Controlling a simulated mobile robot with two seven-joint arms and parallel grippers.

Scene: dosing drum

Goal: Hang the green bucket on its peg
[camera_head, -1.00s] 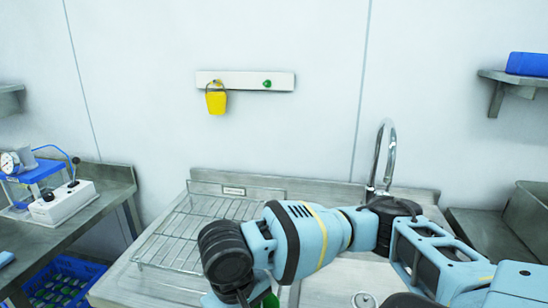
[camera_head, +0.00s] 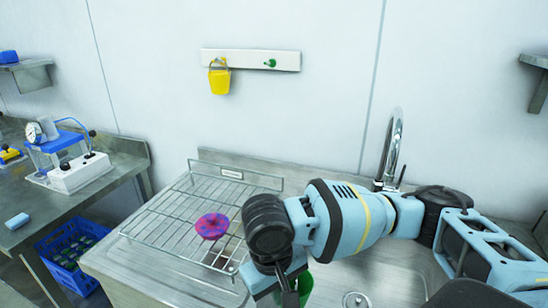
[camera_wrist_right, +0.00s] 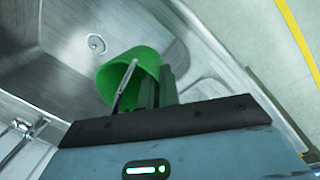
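The green bucket (camera_head: 305,284) hangs low over the sink, partly hidden behind my right gripper (camera_head: 289,297) in the head view. In the right wrist view the bucket (camera_wrist_right: 118,76) is by the dark fingers of the right gripper (camera_wrist_right: 156,88), with its thin handle at the fingers. The gripper looks shut on the handle, though the exact contact is small. A green peg (camera_head: 271,63) on the white wall rail (camera_head: 245,58) is bare. A yellow bucket (camera_head: 219,81) hangs from the rail to the left of it. My left gripper is not in view.
A wire rack (camera_head: 160,235) with a pink-purple round thing (camera_head: 212,226) lies left of the sink (camera_head: 385,265). A tall tap (camera_head: 393,150) rises behind the sink. The wall below the rail is clear.

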